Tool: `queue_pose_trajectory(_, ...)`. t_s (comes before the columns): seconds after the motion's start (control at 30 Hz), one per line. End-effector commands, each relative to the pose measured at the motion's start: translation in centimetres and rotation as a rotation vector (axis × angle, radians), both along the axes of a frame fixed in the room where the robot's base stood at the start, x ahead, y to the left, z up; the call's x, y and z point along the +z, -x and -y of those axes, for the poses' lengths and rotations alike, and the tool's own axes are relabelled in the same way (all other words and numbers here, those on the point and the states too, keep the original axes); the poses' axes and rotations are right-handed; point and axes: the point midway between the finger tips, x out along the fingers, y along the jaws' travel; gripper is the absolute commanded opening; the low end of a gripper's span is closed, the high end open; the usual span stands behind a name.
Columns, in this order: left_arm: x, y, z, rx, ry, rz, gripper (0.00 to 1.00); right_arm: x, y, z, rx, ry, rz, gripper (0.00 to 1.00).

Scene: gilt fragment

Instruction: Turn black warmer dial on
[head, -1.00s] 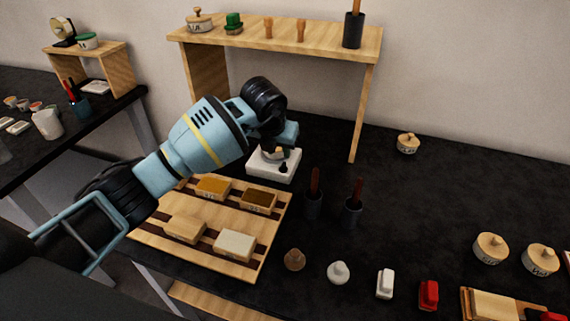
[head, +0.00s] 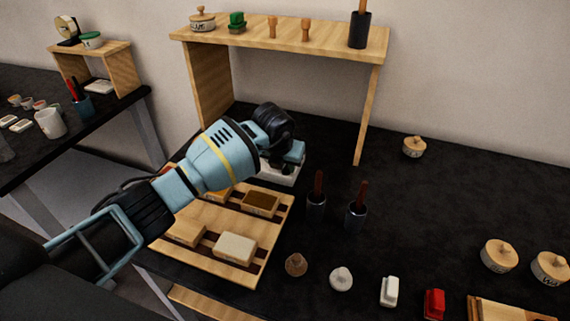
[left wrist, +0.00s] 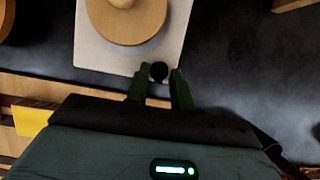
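The white warmer (head: 282,178) stands on the black table beyond the wooden rack. My left gripper (head: 290,158) is over it and hides much of it in the head view. In the left wrist view the warmer's white top (left wrist: 88,50) carries a round wooden-coloured piece (left wrist: 128,20). The small round black dial (left wrist: 158,71) is at the warmer's near edge. My left gripper's two green fingers (left wrist: 160,84) stand on either side of the dial, slightly apart from it. Any contact is hard to tell. My right gripper is out of view.
The wooden rack (head: 205,215) with several blocks lies in front of the warmer. A wooden shelf (head: 335,45) stands behind it. Two dark cups with brown handles (head: 316,203) stand to the right.

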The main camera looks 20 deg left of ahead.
Motion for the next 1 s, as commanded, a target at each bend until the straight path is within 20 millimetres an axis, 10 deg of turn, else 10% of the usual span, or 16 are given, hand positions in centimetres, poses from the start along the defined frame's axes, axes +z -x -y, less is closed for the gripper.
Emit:
queue_pose_trajectory(0.17, 0.0, 0.0, 0.0, 0.0, 0.0, 0.0, 0.0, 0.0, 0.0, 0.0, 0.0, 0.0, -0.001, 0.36)
queue_pose_trajectory(1.0, -0.2, -0.1, -0.5, -0.344, -0.001, -0.001, 0.0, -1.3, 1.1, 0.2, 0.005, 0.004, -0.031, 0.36)
